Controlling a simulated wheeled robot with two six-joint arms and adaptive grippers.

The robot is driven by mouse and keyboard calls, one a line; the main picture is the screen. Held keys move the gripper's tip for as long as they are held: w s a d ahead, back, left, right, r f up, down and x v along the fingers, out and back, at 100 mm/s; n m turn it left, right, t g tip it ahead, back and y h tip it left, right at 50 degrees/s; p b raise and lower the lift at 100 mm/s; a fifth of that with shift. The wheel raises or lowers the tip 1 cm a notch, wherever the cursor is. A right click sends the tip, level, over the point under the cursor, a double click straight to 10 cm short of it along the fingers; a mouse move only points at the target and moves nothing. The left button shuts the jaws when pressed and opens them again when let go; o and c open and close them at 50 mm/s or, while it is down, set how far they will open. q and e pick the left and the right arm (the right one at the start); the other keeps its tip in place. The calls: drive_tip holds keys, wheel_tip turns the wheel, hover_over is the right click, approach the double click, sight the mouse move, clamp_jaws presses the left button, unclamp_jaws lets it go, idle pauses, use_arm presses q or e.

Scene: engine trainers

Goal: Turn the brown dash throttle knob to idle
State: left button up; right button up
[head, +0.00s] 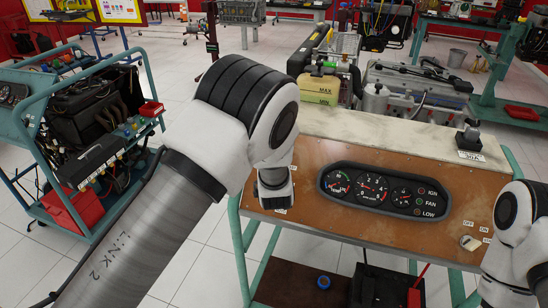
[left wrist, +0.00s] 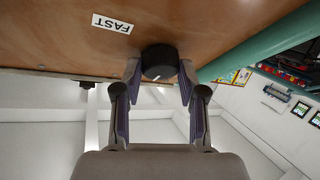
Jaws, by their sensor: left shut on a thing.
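The throttle knob (left wrist: 159,56) is a round, dark, nearly black knob on the brown dash panel (left wrist: 210,25) in the left wrist view. A short pale mark shows on its near face. A white FAST label (left wrist: 113,23) is on the panel to the knob's left, upside down in this view. My left gripper (left wrist: 159,70) has one finger on each side of the knob and is shut on it. In the head view my left arm covers the knob and the gripper's fingers. The panel (head: 310,225) shows there with its gauges. My right gripper is out of view.
The gauge cluster (head: 382,190) with IGN, FAN and LOW lamps lies right of my left wrist. A key switch (head: 470,242) is near my right arm. An engine (head: 415,90) stands behind the panel. A green frame rail (left wrist: 260,57) runs close right of the knob.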

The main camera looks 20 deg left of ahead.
use_arm(q)
drive_tip(key=o, duration=1.2)
drive_tip(key=shift+c, duration=0.2)
